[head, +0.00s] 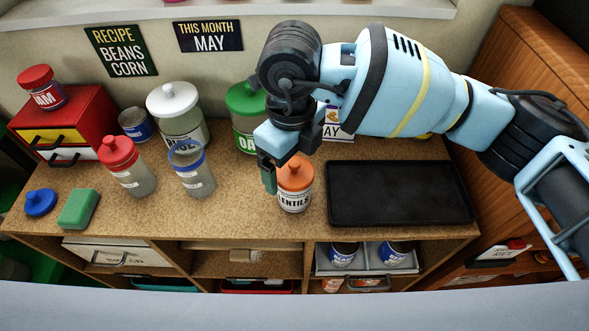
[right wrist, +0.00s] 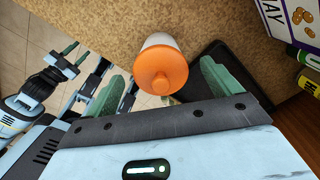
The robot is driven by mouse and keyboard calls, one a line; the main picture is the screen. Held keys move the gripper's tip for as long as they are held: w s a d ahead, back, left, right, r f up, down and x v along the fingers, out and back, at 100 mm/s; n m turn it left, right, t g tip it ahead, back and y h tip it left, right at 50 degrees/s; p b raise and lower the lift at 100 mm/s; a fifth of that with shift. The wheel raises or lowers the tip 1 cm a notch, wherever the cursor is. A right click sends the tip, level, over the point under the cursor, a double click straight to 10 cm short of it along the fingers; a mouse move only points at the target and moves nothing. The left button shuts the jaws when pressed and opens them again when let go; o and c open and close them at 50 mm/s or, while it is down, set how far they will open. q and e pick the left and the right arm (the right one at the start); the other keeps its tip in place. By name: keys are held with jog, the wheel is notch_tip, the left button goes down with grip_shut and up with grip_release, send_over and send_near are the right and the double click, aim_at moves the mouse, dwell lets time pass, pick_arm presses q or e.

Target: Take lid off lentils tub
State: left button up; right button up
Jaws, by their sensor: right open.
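The lentils tub (head: 294,200) is a clear jar with a white label reading "...ENTILS", standing on the wooden counter. Its orange lid (head: 297,176) with a raised knob is on it; the lid also shows in the right wrist view (right wrist: 160,72). My right gripper (head: 284,166) is above and just behind the tub in the head view, open and empty. In the right wrist view its green fingers (right wrist: 163,84) stand apart, one to each side of the lid; contact is not visible. What looks like my left gripper (right wrist: 85,62) shows small at left there, its opening unclear.
A black tray (head: 400,193) lies right of the tub. A green-lidded jar (head: 247,132) stands behind it. Left are a blue-rimmed open jar (head: 194,180), a red-lidded jar (head: 128,168), a white-lidded jar (head: 180,112) and a green sponge (head: 78,209). Counter between the blue-rimmed jar and the tub is clear.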

aim_at(292, 161)
jog(key=shift+f, duration=0.5)
jog(key=c, duration=1.1)
jog(key=shift+o, duration=0.2)
notch_tip(292, 161, up, 10)
jog(key=shift+r, duration=0.1)
